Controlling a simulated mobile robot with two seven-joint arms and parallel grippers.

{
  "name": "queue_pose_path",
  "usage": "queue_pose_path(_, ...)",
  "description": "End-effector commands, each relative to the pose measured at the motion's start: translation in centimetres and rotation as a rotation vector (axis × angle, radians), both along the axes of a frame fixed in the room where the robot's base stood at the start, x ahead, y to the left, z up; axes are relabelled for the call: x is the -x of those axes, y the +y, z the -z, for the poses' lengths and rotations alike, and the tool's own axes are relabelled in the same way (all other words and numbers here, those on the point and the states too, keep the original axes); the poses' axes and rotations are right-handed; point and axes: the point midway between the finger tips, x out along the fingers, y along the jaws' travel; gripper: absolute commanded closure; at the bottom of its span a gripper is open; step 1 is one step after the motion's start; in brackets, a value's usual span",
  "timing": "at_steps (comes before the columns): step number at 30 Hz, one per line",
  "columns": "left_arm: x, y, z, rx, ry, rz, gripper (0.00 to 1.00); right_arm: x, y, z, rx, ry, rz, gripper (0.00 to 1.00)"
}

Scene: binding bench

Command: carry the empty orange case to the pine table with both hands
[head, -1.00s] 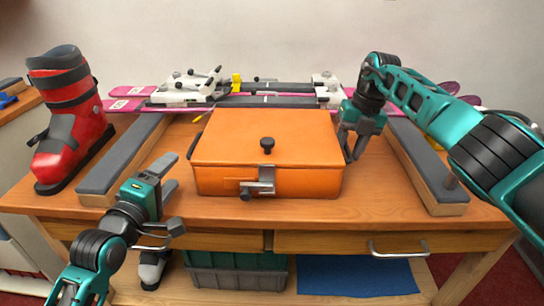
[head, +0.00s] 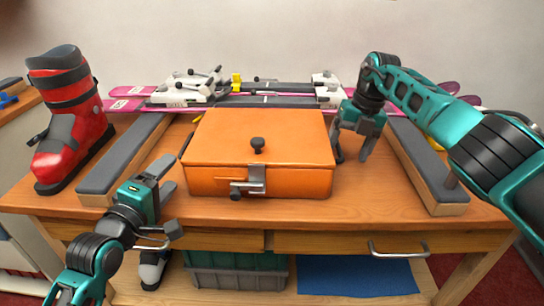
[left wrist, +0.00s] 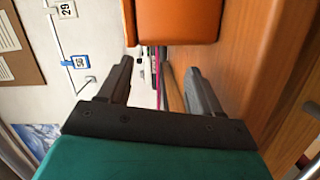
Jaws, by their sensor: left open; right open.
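The orange case (head: 258,140) sits flat on the wooden bench (head: 400,222), lid shut, with a black knob on top and a metal latch at the front. Its inside is hidden. My left gripper (head: 172,204) is open and empty at the case's left, near the bench's front edge. In the left wrist view the open fingers (left wrist: 160,78) point past the case (left wrist: 178,20), with nothing between them. My right gripper (head: 352,155) is open at the case's right side, its near finger close to the case wall; contact cannot be told. I cannot identify a separate pine table.
A red ski boot (head: 70,125) stands at the left. Grey-padded rails (head: 125,155) flank the case, another at right (head: 428,165). Pink skis with bindings (head: 185,88) lie behind. Another wooden surface (head: 20,108) shows at far left.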

Motion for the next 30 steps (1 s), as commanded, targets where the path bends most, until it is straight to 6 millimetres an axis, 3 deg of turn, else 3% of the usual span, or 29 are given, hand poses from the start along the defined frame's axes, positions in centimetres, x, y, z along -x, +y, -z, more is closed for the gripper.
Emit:
queue_pose_path(8,0.0,0.0,0.0,0.000,0.000,0.000,0.36,-0.1,-0.2,-1.6,-0.002,-0.005,-0.002,0.18)
queue_pose_path(21,0.0,0.0,0.0,0.000,0.000,0.000,0.36,0.0,-2.0,-10.1,0.001,-0.002,0.001,0.18)
queue_pose_path(30,0.0,0.0,0.0,0.000,0.000,0.000,0.36,0.1,-2.4,-11.8,0.000,-0.001,0.001,0.18)
